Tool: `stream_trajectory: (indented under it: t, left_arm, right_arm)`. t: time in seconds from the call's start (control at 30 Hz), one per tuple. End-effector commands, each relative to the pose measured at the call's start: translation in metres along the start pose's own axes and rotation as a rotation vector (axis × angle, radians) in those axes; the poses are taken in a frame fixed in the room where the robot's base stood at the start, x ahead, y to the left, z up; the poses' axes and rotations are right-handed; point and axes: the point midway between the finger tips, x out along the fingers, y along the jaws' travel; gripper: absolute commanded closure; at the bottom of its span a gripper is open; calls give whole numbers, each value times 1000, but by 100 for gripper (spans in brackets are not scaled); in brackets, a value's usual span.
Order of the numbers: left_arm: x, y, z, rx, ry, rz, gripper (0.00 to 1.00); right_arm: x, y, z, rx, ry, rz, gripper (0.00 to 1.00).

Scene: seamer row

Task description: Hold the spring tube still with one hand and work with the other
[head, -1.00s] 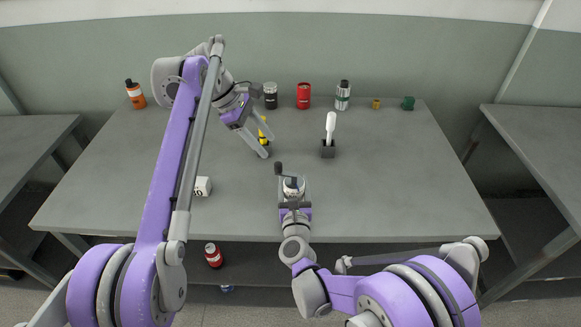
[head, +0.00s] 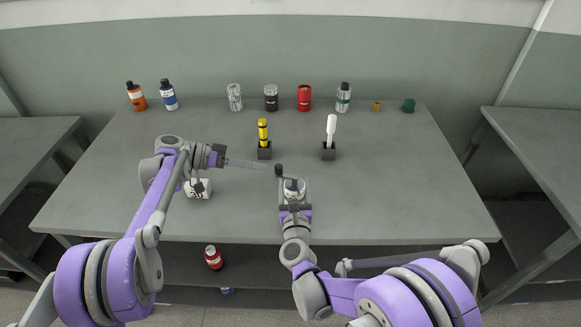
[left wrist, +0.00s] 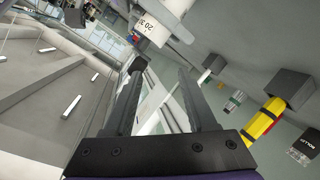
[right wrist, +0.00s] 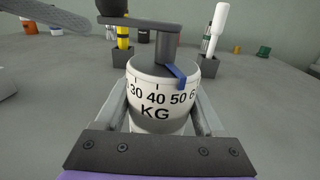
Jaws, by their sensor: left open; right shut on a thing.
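The spring tube (head: 292,188) is a white upright cylinder near the table's front middle, with a dark crank on top. In the right wrist view, the tube (right wrist: 158,100) shows a KG scale and a blue pointer by the crank arm (right wrist: 140,22). My right gripper (head: 294,206) is shut around the tube, one finger on each side. My left gripper (head: 264,166) is open and empty, its fingertips close to the crank knob (head: 279,170) on its left. Whether they touch it I cannot tell. In the left wrist view, the tube (left wrist: 158,20) lies beyond the open fingers (left wrist: 163,72).
A yellow tool (head: 263,130) and a white-handled tool (head: 331,127) stand in dark holders behind the tube. A white box (head: 203,189) sits left, partly behind my left arm. Bottles and cans, including a red can (head: 304,98), line the back edge. The table's right side is clear.

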Motion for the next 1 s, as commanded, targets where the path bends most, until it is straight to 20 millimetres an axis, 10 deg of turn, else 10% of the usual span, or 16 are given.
stream_trajectory:
  t: [0.3, 0.57, 1.0]
  left_arm:
    - [-23, 15, 11, 591, 208, 99, 43]
    - [-26, 22, 13, 757, 273, 107, 43]
    - [49, 37, -3, 758, 271, 109, 43]
  right_arm:
    - [0, 0, 0, 0, 0, 0, 95]
    - [0, 0, 0, 0, 0, 0, 95]
    - [0, 0, 0, 0, 0, 0, 95]
